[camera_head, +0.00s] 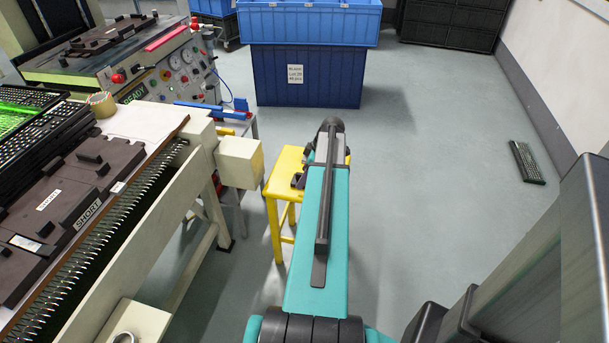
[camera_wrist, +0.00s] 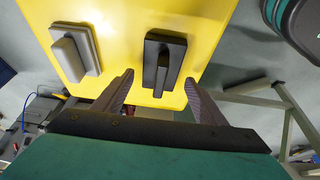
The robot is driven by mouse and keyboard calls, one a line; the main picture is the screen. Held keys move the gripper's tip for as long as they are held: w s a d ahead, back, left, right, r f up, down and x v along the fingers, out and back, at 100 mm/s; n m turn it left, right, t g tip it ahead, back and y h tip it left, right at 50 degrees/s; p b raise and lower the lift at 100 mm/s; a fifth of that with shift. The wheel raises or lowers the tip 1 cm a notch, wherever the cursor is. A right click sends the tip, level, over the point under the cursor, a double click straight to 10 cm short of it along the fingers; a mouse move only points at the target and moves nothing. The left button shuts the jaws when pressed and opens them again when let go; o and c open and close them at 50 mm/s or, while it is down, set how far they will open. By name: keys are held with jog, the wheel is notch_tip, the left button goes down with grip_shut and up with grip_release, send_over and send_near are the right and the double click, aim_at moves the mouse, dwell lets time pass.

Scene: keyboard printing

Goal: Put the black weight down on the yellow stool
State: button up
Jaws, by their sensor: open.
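The yellow stool (camera_head: 284,170) stands beyond the workbench in the head view, partly hidden by my arm. Its yellow top (camera_wrist: 121,45) fills the upper middle of the wrist view. The black weight (camera_wrist: 163,62), a flat block with a raised grip bar, rests on that top near the edge closest to my gripper. My gripper (camera_wrist: 157,92) is open and empty, its fingertips apart at either side of the black weight's near end. No finger visibly touches it.
A grey weight (camera_wrist: 76,50) of similar shape sits on the stool, left of the black one. The workbench (camera_head: 170,225) with dark fixtures is at the left. Blue crates (camera_head: 308,75) stand behind. A keyboard (camera_head: 526,162) lies on the open floor at right.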

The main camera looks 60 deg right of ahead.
jog(key=v, duration=1.2)
dwell(0.7)
